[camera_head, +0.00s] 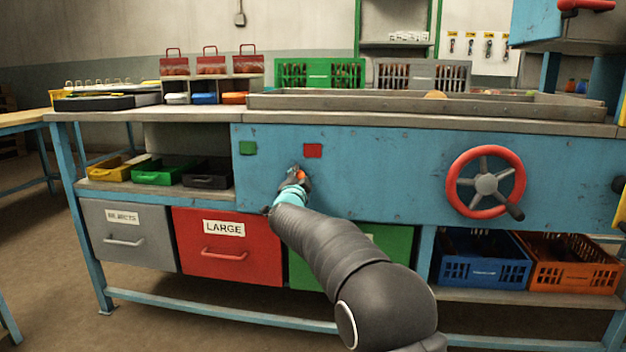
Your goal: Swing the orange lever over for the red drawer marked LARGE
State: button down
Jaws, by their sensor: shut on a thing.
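The red drawer (225,247) with a LARGE label sits below the bench at the left, shut. Above it, the blue front panel (380,160) carries a green square (248,148) on the left and a red square (313,151) on the right. My gripper (300,177) is at the panel just below the red square, shut on the orange lever (301,174). Only a small orange piece of the lever shows; my gripper hides the rest, so its exact tilt is hard to tell.
A grey REJECTS drawer (127,236) stands left of the red one, and a green drawer (390,243) is partly behind my arm. A red handwheel (486,183) sticks out of the panel at right. Blue (481,258) and orange (566,262) crates sit below it.

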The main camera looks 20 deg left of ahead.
jog(key=shift+a+f, duration=0.15)
jog(key=shift+f, duration=0.1)
jog(key=c, duration=0.7)
grip_release()
jog(key=shift+s+a, duration=0.1)
jog(key=shift+s, duration=0.05)
jog(key=shift+d+r, duration=0.1)
jog(key=shift+d, duration=0.2)
jog(key=v, duration=1.1)
jog(key=shift+s+d, duration=0.1)
jog(key=shift+s, duration=0.25)
